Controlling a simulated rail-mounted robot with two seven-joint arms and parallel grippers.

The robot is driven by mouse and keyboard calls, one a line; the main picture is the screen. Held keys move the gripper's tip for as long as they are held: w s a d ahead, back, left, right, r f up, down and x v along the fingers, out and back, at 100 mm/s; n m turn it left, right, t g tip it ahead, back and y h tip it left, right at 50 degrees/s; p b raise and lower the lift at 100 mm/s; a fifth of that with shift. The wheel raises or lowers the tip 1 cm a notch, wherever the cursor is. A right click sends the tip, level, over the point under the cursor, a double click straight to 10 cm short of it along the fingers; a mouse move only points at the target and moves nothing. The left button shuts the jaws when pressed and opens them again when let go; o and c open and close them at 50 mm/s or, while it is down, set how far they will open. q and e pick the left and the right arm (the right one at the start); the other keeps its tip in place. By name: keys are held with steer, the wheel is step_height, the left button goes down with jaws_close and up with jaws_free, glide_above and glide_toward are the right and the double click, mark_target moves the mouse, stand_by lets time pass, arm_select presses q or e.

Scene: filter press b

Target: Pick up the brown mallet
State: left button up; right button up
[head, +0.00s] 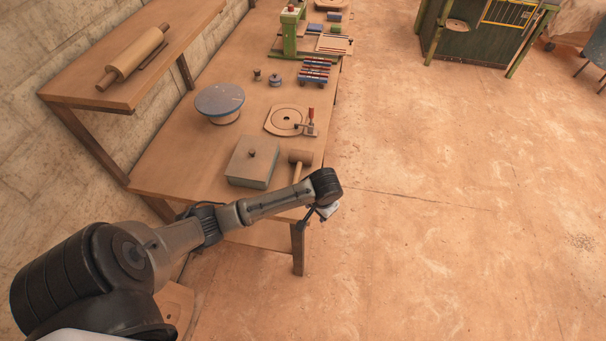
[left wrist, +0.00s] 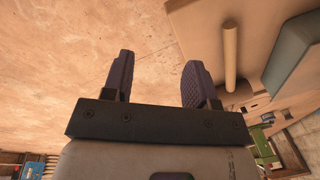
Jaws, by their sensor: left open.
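The brown mallet (head: 299,157) lies near the front right corner of the long wooden bench. Its head points away from me and its handle comes toward the bench's near edge, partly hidden behind my left arm. In the left wrist view its pale handle (left wrist: 230,55) shows to the right of the fingers. My left gripper (head: 328,211) hangs past the bench's right edge, beside the mallet and apart from it. Its two dark fingers (left wrist: 158,68) are spread with nothing between them, over bare floor. My right gripper is in neither view.
A grey lidded box (head: 252,164) sits just left of the mallet. A round plate with a red-handled clamp (head: 309,122) lies behind it. A grey turntable (head: 220,100) and a shelf with a rolling pin (head: 134,58) are at left.

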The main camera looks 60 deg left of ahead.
arm_select(q)
steer(key=w+a+r+n+b, duration=0.1)
steer(key=w+a+n+b, duration=0.2)
steer(key=w+a, duration=0.45)
steer(key=n+g+b, duration=0.2)
steer(key=n+b, duration=0.1)
steer(key=n, duration=0.1)
glide_toward(298, 169)
steer(key=x, duration=0.1)
steer(key=b+x, duration=0.1)
steer(key=x, duration=0.3)
steer(key=shift+d+f+b, duration=0.1)
steer(key=shift+d+b, duration=0.2)
steer(key=shift+b, duration=0.05)
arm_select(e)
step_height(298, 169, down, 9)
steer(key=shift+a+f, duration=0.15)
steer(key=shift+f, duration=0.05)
arm_select(q)
steer(key=shift+b+x, duration=0.85)
steer(key=shift+x, duration=1.7)
steer(key=shift+a, duration=0.2)
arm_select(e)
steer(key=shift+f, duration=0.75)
arm_select(q)
steer(key=shift+c, duration=0.3)
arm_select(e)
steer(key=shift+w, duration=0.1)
